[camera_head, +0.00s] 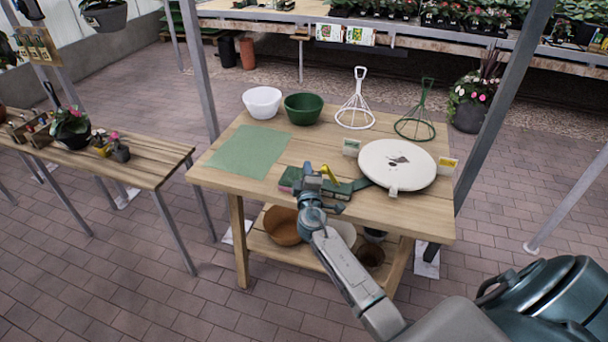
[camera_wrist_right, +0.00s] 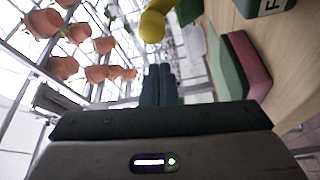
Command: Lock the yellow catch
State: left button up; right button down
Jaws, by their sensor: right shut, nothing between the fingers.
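The yellow catch (camera_head: 330,174) stands up at a tilt beside a dark green holder (camera_head: 343,190) near the front of the wooden table. In the right wrist view the rounded yellow end of the catch (camera_wrist_right: 153,26) shows just past my fingertips. My right gripper (camera_head: 312,173) is shut and empty, immediately left of the catch in the head view. A small gap seems to separate them, but contact is hard to judge. The lower part of the catch is partly hidden. My left gripper is not in view.
A pink and green block (camera_head: 290,178) lies close to the gripper's left. A round white turntable (camera_head: 397,165) is to the right. A green mat (camera_head: 248,151), white bowl (camera_head: 262,102), green bowl (camera_head: 303,108) and two wire stands (camera_head: 355,105) (camera_head: 415,122) are behind.

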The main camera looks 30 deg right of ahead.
jog(key=shift+s+d+f, duration=0.15)
jog(key=shift+s+d, duration=0.3)
jog(key=shift+s, duration=0.1)
jog(key=shift+s+d+f, duration=0.15)
jog(key=shift+s+d, duration=0.25)
jog(key=shift+s, duration=0.15)
jog(key=shift+s+d+r+m+b, duration=0.15)
jog(key=shift+m+b, duration=0.15)
jog(key=shift+b, duration=0.35)
